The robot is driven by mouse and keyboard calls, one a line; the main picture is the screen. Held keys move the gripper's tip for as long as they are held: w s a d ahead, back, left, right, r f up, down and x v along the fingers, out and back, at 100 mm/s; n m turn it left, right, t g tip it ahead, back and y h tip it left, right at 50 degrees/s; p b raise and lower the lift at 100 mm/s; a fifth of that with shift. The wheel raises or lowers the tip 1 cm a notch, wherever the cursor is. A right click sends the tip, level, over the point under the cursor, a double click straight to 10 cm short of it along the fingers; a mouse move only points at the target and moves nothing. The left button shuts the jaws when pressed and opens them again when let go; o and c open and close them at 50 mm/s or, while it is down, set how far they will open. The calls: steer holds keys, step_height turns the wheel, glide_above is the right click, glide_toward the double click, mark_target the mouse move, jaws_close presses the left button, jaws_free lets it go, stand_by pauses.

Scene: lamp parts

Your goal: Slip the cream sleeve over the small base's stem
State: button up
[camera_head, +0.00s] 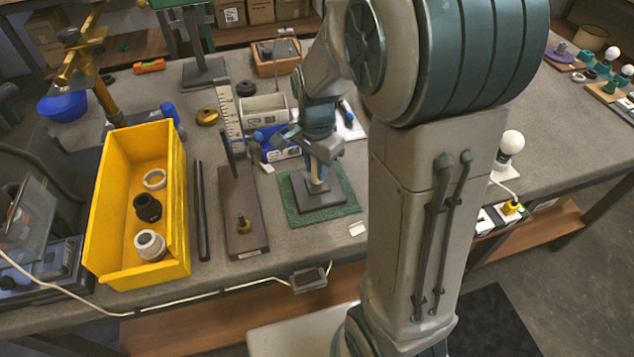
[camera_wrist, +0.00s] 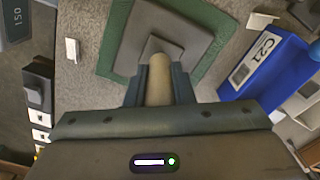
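The small base (camera_head: 322,199) is a dark grey square plate with a raised square block, lying flat on a green mat (camera_head: 291,208). It also shows in the wrist view (camera_wrist: 190,22). My gripper (camera_head: 318,165) is directly above the block, pointing down. In the wrist view my gripper (camera_wrist: 158,90) has its two fingers closed against the sides of the cream sleeve (camera_wrist: 158,92). The sleeve's lower end is at or just above the block; I cannot tell whether it touches. The stem is not visible, and I cannot tell whether it is inside the sleeve.
A yellow bin (camera_head: 182,238) holding rings and a black fitting stands left. A black rod (camera_head: 202,210) and a brown board (camera_head: 240,190) with an upright rod and brass knob lie between bin and mat. A blue binder-like box (camera_wrist: 268,68) stands close to the mat.

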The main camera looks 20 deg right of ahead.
steer(key=o, duration=0.5)
steer(key=shift+r, duration=0.1)
step_height(320, 180, up, 14)
steer(key=shift+f+p, duration=0.15)
steer(key=shift+p, duration=0.2)
steer(key=s+f+n+t, duration=0.1)
steer(key=s+n, duration=0.3)
steer(key=s+f+n+t, duration=0.1)
steer(key=s+f+n, duration=0.1)
steer(key=s+n, duration=0.2)
steer(key=s+f+n, duration=0.1)
steer(key=s+n, duration=0.2)
steer(key=s, duration=0.2)
steer(key=shift+s+f+n+t, duration=0.25)
steer(key=shift+s+n+t, duration=0.05)
steer(key=shift+n+t, duration=0.1)
